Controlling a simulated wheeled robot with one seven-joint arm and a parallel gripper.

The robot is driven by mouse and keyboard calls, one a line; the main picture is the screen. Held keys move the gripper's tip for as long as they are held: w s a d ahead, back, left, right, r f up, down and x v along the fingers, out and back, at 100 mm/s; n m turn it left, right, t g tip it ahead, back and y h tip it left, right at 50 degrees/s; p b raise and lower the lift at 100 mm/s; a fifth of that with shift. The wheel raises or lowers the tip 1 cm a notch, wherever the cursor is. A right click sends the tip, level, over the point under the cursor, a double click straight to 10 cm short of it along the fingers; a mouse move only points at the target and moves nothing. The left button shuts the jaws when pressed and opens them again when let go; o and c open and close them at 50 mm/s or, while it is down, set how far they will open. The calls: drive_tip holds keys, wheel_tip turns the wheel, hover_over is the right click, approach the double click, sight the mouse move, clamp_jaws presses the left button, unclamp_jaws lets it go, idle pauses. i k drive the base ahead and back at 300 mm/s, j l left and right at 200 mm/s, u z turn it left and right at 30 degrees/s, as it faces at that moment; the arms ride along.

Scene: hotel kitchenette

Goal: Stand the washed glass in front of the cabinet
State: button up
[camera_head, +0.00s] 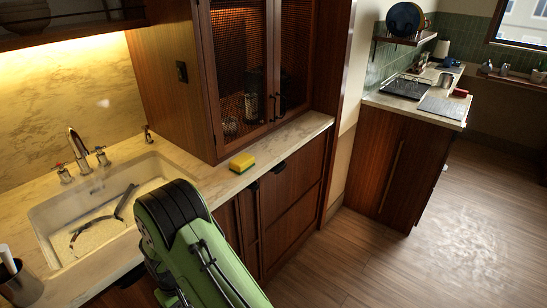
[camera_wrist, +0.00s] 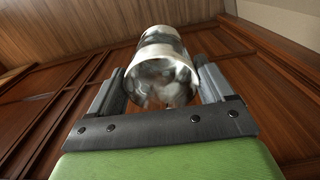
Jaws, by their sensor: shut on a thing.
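In the wrist view my gripper (camera_wrist: 157,93) is shut on a clear glass (camera_wrist: 162,68), with one grey finger on each side of it. Brown wooden panels show behind the glass there. In the head view my green arm covers the gripper and the glass. The wooden cabinet (camera_head: 176,92) with mesh-front doors stands on the pale stone counter (camera_head: 296,131). A yellow and green sponge (camera_head: 242,162) lies on the counter in front of the cabinet.
A sink (camera_head: 50,222) with a tap (camera_head: 79,149) is at the left, next to a dark metal cup (camera_head: 20,284) at the lower left. A strip of counter right of the sponge is bare.

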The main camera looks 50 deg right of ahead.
sight(282, 141)
drive_tip(key=l+u, duration=0.25)
drive_tip(key=l, duration=0.25)
drive_tip(key=l+u, duration=0.25)
drive_tip(key=l, duration=0.25)
drive_tip(key=l+u, duration=0.25)
drive_tip(key=l, duration=0.25)
drive_tip(key=l+u, duration=0.25)
drive_tip(key=l, duration=0.25)
drive_tip(key=k+l+u, duration=0.2)
drive_tip(key=l, duration=0.25)
drive_tip(key=k+l+u, duration=0.1)
drive_tip(key=l+u, duration=0.15)
drive_tip(key=l, duration=0.2)
